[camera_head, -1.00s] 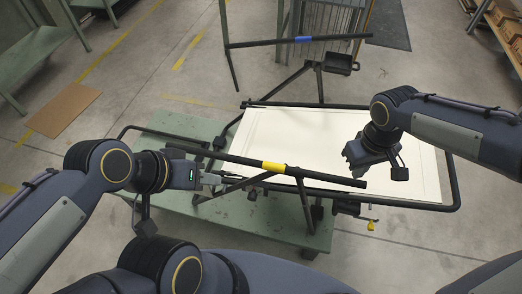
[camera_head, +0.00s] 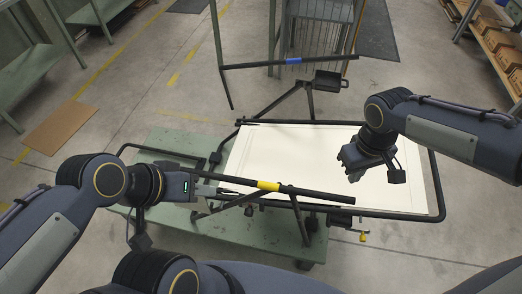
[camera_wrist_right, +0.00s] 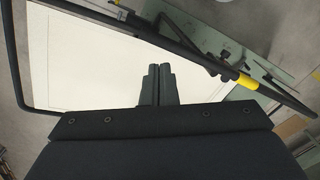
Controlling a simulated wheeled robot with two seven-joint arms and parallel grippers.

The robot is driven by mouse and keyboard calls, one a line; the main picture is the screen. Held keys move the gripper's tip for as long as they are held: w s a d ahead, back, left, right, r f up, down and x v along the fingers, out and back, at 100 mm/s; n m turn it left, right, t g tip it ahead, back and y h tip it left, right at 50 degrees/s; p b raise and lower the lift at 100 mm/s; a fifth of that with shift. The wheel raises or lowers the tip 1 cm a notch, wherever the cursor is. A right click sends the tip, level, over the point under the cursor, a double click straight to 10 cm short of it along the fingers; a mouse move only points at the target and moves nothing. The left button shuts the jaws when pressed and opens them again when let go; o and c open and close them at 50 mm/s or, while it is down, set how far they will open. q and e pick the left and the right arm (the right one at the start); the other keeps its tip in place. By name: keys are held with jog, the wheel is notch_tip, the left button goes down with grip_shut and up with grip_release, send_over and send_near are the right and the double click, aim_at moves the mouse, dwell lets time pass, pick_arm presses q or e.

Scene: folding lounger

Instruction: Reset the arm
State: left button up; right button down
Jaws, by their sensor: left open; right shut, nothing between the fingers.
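The folding lounger has a white panel (camera_head: 290,155) in a dark tube frame. A dark bar with a yellow band (camera_head: 268,185) crosses its near side, and a bar with a blue band (camera_head: 293,61) stands at its far side. My left gripper (camera_head: 217,190) is open just beside the yellow-banded bar, left of the band; I cannot tell whether it touches. My right gripper (camera_head: 349,173) is shut and empty over the right part of the panel. In the right wrist view its closed fingers (camera_wrist_right: 158,85) show against the white panel, with the yellow band (camera_wrist_right: 241,83) to the right.
The lounger rests over a green low table (camera_head: 235,238). A wire cage (camera_head: 318,30) stands behind it. A green bench (camera_head: 40,65) is at the upper left and a shelf with boxes (camera_head: 490,25) at the upper right. A brown board (camera_head: 62,127) lies on the open floor.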

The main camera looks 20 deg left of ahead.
jog(key=s+d+r+m+t+y, duration=0.2)
jog(key=s+d+r+m, duration=0.1)
jog(key=s, duration=0.5)
jog(key=s+d+r+m+t+y, duration=0.1)
jog(key=s+d+r+m+t, duration=0.1)
jog(key=s+d+m, duration=0.3)
jog(key=s+d+t, duration=0.1)
jog(key=s, duration=0.2)
jog(key=shift+s+r+t+y, duration=0.15)
jog(key=shift+r+t+y, duration=0.15)
jog(key=shift+r+y, duration=0.1)
